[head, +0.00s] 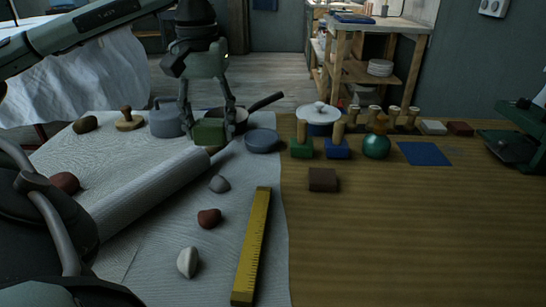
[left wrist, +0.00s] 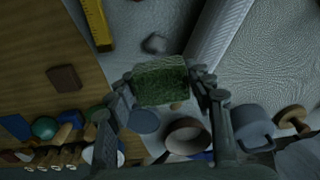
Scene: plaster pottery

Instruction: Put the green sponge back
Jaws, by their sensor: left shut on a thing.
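The green sponge (head: 209,132) is a dark green block held between the fingers of my left gripper (head: 208,122). In the left wrist view the sponge (left wrist: 160,82) sits at the fingertips of my left gripper (left wrist: 163,88), which is shut on it. The gripper is above the far part of the white cloth, in front of a dark pan with a handle (head: 266,102) and left of a round grey-blue dish (head: 262,140). Whether the sponge touches anything below cannot be told. My right gripper is not in view.
A white roll (head: 150,195) lies across the cloth. A yellow ruler (head: 252,245) and several stones lie nearer. Wooden-handled green (head: 302,146) and blue (head: 338,148) blocks, a green jar (head: 376,145), a blue square (head: 424,153) and a brown block (head: 323,180) stand right. The right foreground is bare wood.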

